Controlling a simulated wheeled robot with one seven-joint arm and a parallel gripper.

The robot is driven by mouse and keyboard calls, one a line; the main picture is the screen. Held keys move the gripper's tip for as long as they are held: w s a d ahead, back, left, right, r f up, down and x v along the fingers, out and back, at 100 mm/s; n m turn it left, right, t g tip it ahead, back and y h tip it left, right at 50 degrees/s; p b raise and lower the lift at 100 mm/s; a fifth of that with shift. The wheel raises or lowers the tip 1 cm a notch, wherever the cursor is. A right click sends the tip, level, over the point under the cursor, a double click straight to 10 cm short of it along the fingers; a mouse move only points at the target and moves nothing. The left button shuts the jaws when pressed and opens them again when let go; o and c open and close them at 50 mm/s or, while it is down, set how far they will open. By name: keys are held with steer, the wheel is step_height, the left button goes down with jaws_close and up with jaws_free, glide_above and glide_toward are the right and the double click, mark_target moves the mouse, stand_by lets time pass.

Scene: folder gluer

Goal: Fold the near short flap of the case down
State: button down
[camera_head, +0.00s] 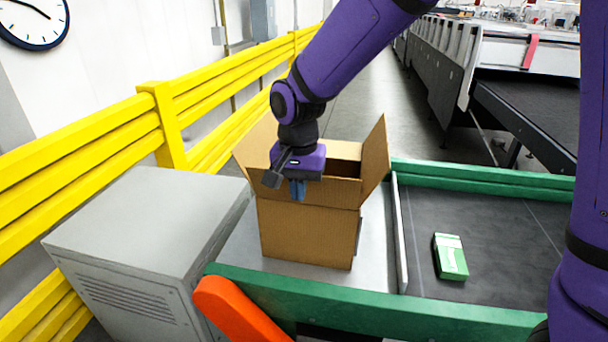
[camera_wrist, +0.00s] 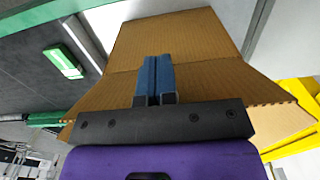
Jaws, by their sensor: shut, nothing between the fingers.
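The open brown cardboard case (camera_head: 306,236) stands on a metal surface. Its near short flap (camera_head: 335,193) stands up above the near wall, and its right flap (camera_head: 375,160) flares up and outward. The left flap (camera_head: 250,150) also leans outward, partly behind my gripper. My gripper (camera_head: 298,190) is shut and empty, its blue fingers pointing down on the near side of the near flap. The wrist view shows the closed fingers (camera_wrist: 154,75) in front of the case's near cardboard (camera_wrist: 185,35). I cannot tell whether they touch it. My wrist hides part of the case opening.
A green and white carton (camera_head: 450,257) lies on the dark conveyor to the right, between green rails (camera_head: 400,310). A grey cabinet (camera_head: 150,225) and a yellow barrier (camera_head: 165,125) stand left. An orange part (camera_head: 235,310) is at the front.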

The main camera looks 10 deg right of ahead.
steer(key=shift+w+d, duration=0.35)
steer(key=shift+w, duration=0.55)
steer(key=shift+w+d, duration=0.3)
steer(key=shift+w, duration=0.65)
steer(key=shift+w+d, duration=0.35)
steer(key=shift+w, duration=0.55)
